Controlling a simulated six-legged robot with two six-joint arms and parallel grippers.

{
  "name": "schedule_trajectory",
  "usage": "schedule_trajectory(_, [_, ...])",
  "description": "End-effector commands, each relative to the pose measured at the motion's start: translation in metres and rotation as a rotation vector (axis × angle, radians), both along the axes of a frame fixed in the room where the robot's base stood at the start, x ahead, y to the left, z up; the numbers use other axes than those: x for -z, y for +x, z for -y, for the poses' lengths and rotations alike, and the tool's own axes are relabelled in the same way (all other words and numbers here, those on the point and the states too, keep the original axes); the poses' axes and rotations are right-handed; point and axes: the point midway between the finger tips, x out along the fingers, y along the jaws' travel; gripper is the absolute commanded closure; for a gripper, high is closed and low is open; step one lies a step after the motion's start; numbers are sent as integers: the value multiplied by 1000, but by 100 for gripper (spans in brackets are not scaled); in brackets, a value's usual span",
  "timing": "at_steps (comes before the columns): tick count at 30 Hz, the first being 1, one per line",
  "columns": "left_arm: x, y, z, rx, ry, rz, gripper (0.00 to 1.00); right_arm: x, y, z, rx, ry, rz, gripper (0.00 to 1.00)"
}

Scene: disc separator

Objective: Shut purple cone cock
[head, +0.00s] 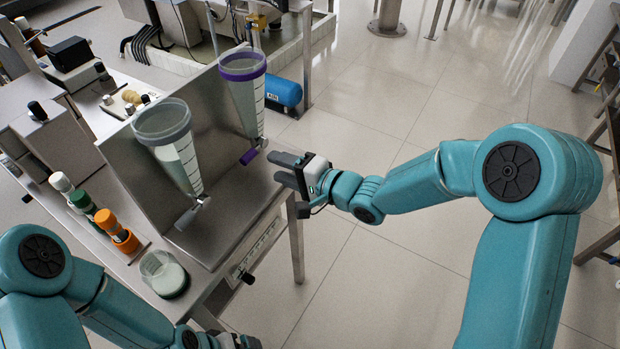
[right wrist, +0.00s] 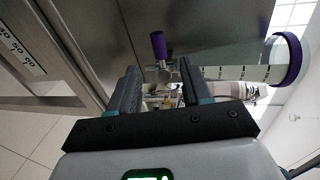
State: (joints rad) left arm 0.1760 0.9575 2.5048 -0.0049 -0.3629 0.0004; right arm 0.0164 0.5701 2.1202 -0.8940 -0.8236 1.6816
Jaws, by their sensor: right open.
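The purple-rimmed cone (head: 243,90) stands upright against the metal back panel, with markings on its side. Its cock has a purple handle (head: 249,156) at the cone's lower tip. In the right wrist view the purple handle (right wrist: 158,45) sticks out from the metal cock body (right wrist: 163,72), beyond my fingers. The purple rim (right wrist: 287,60) shows at the right there. My right gripper (head: 284,170) is open and empty, just right of and slightly below the handle, apart from it. My left gripper (head: 235,343) is at the bottom edge, mostly cut off; its fingers cannot be made out.
A second cone with a grey-blue rim (head: 162,122) stands left of the purple one. A glass beaker (head: 164,273) with pale contents sits at the bench front. A blue tank (head: 283,93) lies behind.

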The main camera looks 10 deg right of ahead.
Motion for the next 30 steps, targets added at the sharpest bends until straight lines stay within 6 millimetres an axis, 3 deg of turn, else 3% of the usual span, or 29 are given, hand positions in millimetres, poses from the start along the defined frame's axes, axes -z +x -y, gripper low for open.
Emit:
schedule_trajectory(6, [5, 0, 0, 0, 0, 0, 0, -10, -39, 37, 4, 1, 1, 52])
schedule_trajectory(12, [5, 0, 0, 0, 0, 0, 0, -16, -58, 53, 2, 0, 0, 52])
schedule_trajectory(30, [5, 0, 0, 0, 0, 0, 0, -16, -62, 56, 0, -1, -1, 52])
